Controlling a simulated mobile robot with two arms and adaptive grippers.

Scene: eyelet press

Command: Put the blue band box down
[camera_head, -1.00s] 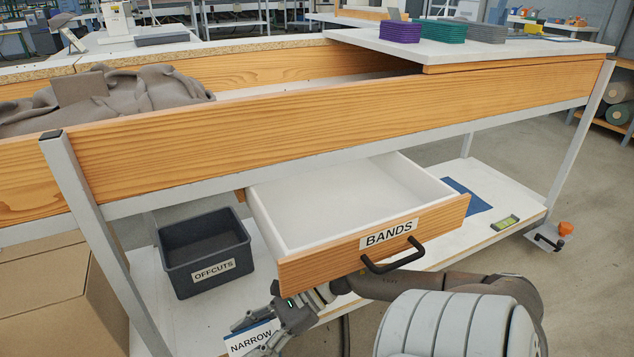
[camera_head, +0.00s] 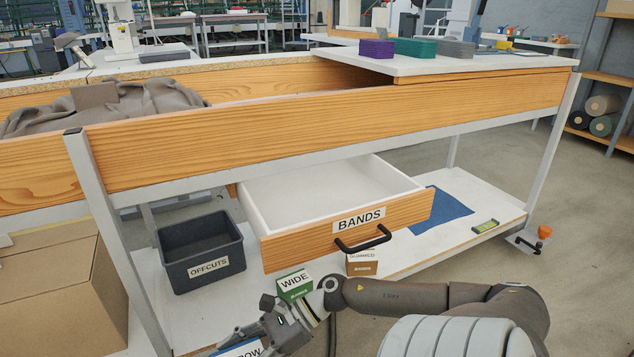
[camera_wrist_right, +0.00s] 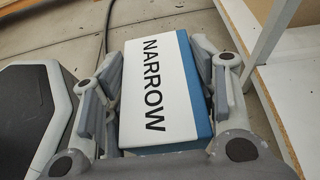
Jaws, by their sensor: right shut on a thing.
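The blue band box (camera_wrist_right: 160,95) has a white top labelled NARROW and blue sides. In the wrist view it sits between the two fingers of my right gripper (camera_wrist_right: 152,85), which is shut on it. In the head view my right gripper (camera_head: 262,335) is at the bottom edge, in front of the lower shelf. Only part of the box (camera_head: 240,349) shows there, cut off by the frame. I cannot tell from these views whether it touches anything below. My left gripper is not in view.
The lower shelf (camera_head: 190,315) holds a dark OFFCUTS bin (camera_head: 200,262), a green WIDE box (camera_head: 294,284), a brown box (camera_head: 362,265) and a blue sheet (camera_head: 441,210). The empty BANDS drawer (camera_head: 290,238) stands open above. A cardboard box (camera_head: 60,300) is at left.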

